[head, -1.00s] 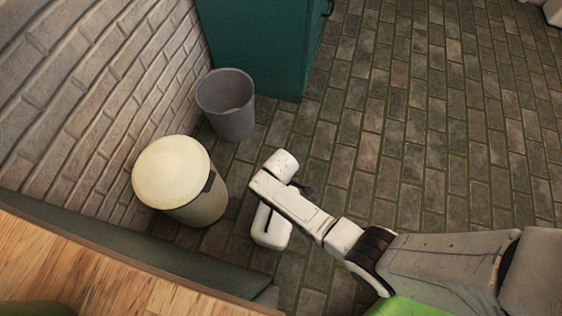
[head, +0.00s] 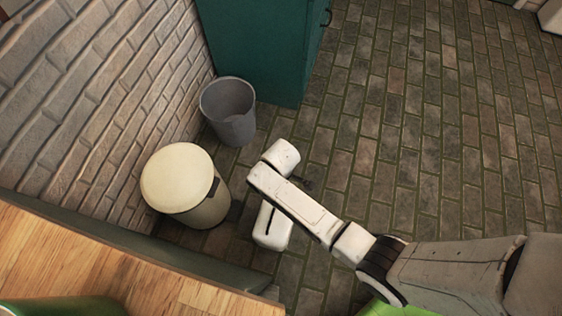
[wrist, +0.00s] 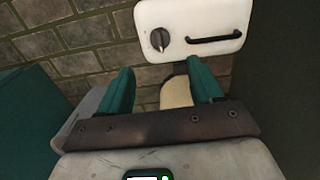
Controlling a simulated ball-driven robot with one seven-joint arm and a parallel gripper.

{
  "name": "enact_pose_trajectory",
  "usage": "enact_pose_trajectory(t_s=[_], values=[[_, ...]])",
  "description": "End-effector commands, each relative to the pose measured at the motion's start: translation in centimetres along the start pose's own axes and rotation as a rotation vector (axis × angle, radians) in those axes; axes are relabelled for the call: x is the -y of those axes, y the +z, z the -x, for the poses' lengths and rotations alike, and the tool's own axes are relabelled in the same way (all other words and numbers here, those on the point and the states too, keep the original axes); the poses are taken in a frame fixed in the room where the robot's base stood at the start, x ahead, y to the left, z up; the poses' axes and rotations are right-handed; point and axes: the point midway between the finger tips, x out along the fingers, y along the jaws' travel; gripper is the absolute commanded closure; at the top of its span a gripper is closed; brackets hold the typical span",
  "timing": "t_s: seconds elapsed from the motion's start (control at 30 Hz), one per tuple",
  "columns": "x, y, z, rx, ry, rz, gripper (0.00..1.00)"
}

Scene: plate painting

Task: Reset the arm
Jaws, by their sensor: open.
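My arm (head: 300,208) reaches from the lower right of the head view over the brick floor, with its white links bent at the far end. In the wrist view my gripper (wrist: 161,82) shows two teal fingers spread apart. It is open, and I see nothing clamped between the fingers. A pale cream surface shows behind the gap; I cannot tell what it is. In the head view the fingers are not clearly visible.
A cream lidded bin (head: 180,180) stands left of my arm, with a grey open bin (head: 230,110) behind it. A teal cabinet (head: 255,50) stands at the back. A wooden counter (head: 100,270) fills the lower left. The floor (head: 430,150) is clear to the right.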

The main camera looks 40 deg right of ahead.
Motion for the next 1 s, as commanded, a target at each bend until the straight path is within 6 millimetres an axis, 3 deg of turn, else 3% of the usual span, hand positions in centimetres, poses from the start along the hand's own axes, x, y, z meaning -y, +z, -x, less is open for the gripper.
enact_pose_trajectory(t_s=[0.57, 0.77, 1.0], values=[[-0.1, 0.5, 0.3, -0.002, 0.002, -0.019, 0.35], [-0.2, 4.6, 3.9, -0.021, 0.016, -0.178, 0.35], [1.0, 11.1, 10.7, -0.048, 0.032, -0.425, 0.35]])
